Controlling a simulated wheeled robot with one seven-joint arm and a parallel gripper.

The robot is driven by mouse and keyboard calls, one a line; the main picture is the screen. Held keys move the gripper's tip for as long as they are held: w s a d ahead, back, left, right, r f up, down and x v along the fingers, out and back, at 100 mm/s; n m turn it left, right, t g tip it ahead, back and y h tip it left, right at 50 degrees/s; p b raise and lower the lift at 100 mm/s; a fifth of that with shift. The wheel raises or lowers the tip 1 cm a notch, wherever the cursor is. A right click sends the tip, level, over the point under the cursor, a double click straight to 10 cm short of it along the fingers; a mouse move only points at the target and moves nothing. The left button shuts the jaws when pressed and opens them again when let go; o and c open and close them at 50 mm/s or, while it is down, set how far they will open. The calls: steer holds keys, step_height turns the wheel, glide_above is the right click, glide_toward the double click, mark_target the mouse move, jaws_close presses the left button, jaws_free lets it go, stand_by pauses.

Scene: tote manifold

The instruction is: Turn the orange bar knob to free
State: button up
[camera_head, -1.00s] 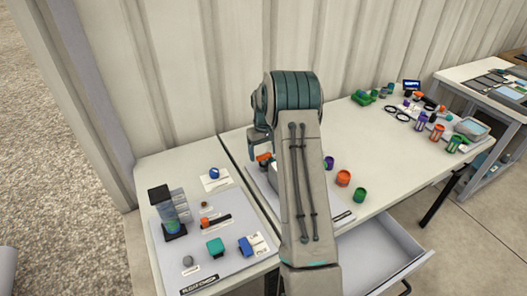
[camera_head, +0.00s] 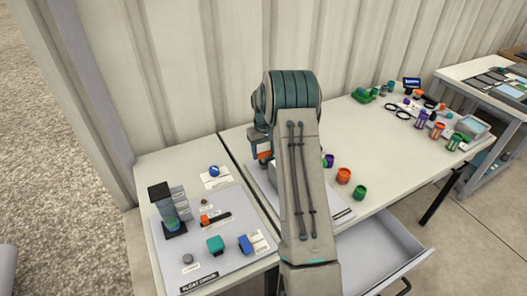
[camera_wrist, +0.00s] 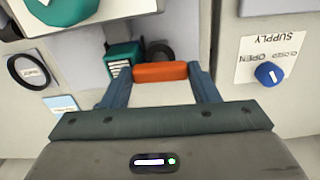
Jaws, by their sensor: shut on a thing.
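The orange bar knob (camera_wrist: 160,71) lies crosswise between the two fingertips of my gripper (camera_wrist: 161,76) in the wrist view. The fingers are shut on its two ends. In the head view a small orange part (camera_head: 264,155) shows just below my gripper (camera_head: 261,143), left of my arm. My arm hides most of the panel there, and I cannot read a free mark or see how the knob's pointer lies.
A blue knob (camera_wrist: 268,73) with a supply open/closed label sits right in the wrist view. A teal block (camera_wrist: 124,57) and a dark round part (camera_wrist: 160,51) stand close beyond the fingers. An open drawer (camera_head: 385,255) juts from the table's front.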

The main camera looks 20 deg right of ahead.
mark_target(264, 153)
steer(key=m+b, duration=0.2)
steer(key=m, duration=0.1)
steer(key=shift+f+m, duration=0.1)
steer(key=shift+m, duration=0.3)
steer(key=m+b, duration=0.1)
steer(key=m, duration=0.3)
steer(key=shift+m, duration=0.3)
steer(key=m, duration=0.4)
steer(key=shift+m+b, duration=0.3)
steer(key=shift+b, duration=0.05)
steer(key=shift+m, duration=2.1)
steer(key=o, duration=1)
step_height(264, 153, up, 14)
steer(key=shift+r+b, duration=0.1)
steer(key=shift+b, duration=0.25)
